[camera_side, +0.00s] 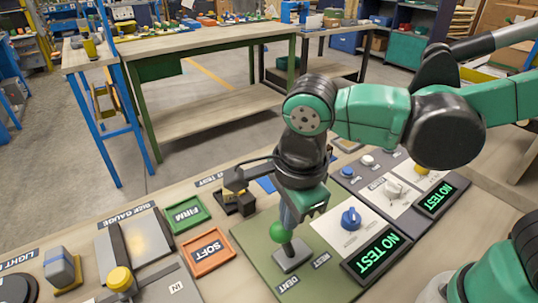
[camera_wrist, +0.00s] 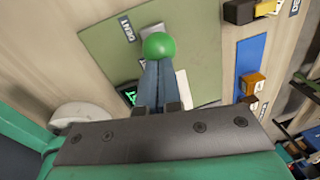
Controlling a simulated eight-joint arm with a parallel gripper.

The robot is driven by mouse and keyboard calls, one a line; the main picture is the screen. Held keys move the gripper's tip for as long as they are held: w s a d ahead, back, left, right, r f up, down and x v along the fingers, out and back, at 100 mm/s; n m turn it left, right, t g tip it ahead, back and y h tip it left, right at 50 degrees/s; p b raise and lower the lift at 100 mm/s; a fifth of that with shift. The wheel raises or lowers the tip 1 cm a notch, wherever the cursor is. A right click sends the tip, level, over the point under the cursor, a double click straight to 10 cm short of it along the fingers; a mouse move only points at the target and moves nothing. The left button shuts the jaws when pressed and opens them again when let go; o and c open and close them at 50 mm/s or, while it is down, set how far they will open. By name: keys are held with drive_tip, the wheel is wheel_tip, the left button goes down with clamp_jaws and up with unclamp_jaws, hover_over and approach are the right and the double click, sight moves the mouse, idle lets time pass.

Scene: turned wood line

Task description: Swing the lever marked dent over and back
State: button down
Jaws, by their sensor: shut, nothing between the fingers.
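The lever has a green ball knob (camera_side: 280,232) on a short stem above a grey base plate (camera_side: 292,257). In the side view the knob stands up and a little left of the base. The labels DENT (camera_side: 288,284) and REST (camera_side: 321,260) lie in front of it on a green panel (camera_side: 257,240). My gripper (camera_side: 287,214) points down with its fingers shut and empty, right at the knob. In the wrist view the knob (camera_wrist: 159,46) shows just past the closed fingertips (camera_wrist: 158,66). I cannot tell whether they touch it.
A blue dial (camera_side: 351,218) and a display reading NO TEST (camera_side: 377,253) sit right of the lever. A second NO TEST display (camera_side: 436,198) is beyond. Trays marked FIRM (camera_side: 186,213) and SOFT (camera_side: 208,250) lie left. A small black block (camera_side: 246,204) stands behind.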

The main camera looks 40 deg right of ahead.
drive_tip(key=shift+r, duration=0.8)
wheel_tip(320, 180, up, 13)
drive_tip(key=s, duration=0.2)
drive_tip(key=shift+a, duration=0.15)
idle(0.4)
